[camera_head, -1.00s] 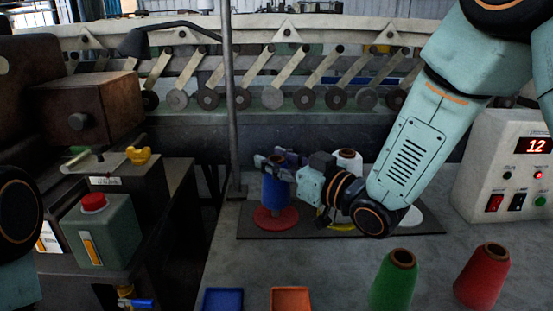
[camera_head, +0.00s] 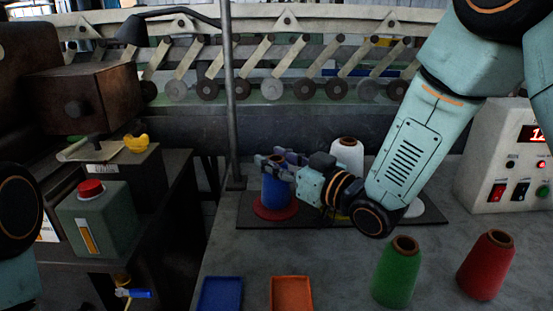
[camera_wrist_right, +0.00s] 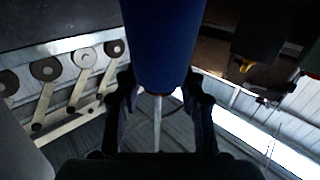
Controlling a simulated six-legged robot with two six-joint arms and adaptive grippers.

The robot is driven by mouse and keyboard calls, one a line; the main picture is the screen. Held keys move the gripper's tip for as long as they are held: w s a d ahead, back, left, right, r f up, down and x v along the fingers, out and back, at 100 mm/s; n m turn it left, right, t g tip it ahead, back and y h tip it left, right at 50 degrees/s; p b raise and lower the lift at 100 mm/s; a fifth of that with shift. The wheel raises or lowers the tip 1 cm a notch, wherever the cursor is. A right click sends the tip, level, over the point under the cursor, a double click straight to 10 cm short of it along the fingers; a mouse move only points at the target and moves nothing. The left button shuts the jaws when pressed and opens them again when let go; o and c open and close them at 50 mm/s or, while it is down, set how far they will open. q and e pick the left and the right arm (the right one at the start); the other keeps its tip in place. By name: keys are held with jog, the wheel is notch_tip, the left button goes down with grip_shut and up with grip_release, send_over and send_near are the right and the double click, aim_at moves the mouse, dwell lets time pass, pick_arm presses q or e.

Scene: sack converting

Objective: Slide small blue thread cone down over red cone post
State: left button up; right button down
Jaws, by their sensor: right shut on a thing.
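The small blue thread cone (camera_head: 276,191) is upright over the red round base (camera_head: 268,212) of the red post. My right gripper (camera_head: 280,162) is shut on its upper part, with the arm coming in from the right. The cone's lower end overlaps the red base in the head view; I cannot tell whether it touches. In the right wrist view the blue cone (camera_wrist_right: 163,45) fills the top middle between the fingers. A thin pale rod (camera_wrist_right: 157,122) shows in line with its end, likely the post. My left gripper is out of view.
A white cone (camera_head: 347,152) stands behind my right wrist on the same dark board (camera_head: 312,220). Green (camera_head: 397,272) and red (camera_head: 487,265) cones stand at front right. Blue (camera_head: 220,293) and orange (camera_head: 291,292) trays lie at front. A thin upright pole (camera_head: 230,100) is left of the gripper.

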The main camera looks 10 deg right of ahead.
jog(key=c, duration=0.7)
grip_release()
notch_tip(320, 180, up, 15)
jog(key=p, duration=0.9)
jog(key=shift+f, duration=0.1)
jog(key=shift+w, duration=0.15)
